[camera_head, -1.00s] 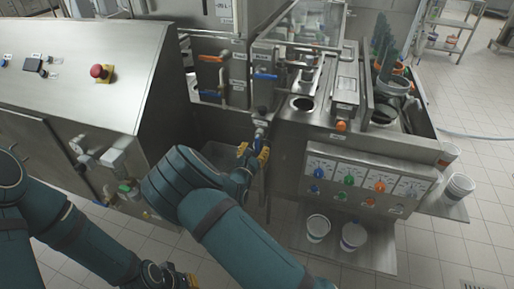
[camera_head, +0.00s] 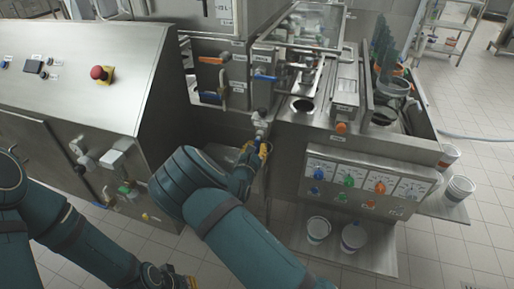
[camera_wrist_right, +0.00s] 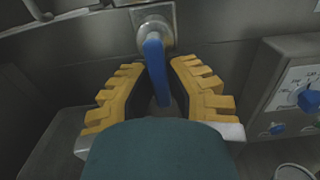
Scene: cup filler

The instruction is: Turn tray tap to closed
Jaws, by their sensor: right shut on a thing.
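The tray tap (camera_head: 261,128) is a small metal valve on the front of the steel machine. Its blue lever handle (camera_wrist_right: 154,58) points toward me in the right wrist view, hanging from a round metal fitting (camera_wrist_right: 154,33). My right gripper (camera_head: 257,151) has yellow ribbed fingers, one on each side of the lever. It is shut on the lever, which also lies between the fingers (camera_wrist_right: 160,67) in the wrist view. The lever is mostly hidden by the fingers in the head view. My left gripper (camera_head: 172,278) is low at the bottom edge, partly hidden, its fingers unclear.
A dial panel (camera_head: 368,184) with coloured knobs is right of the tap. White buckets (camera_head: 353,236) stand on a low shelf below. A steel cabinet with a red button (camera_head: 100,74) stands left.

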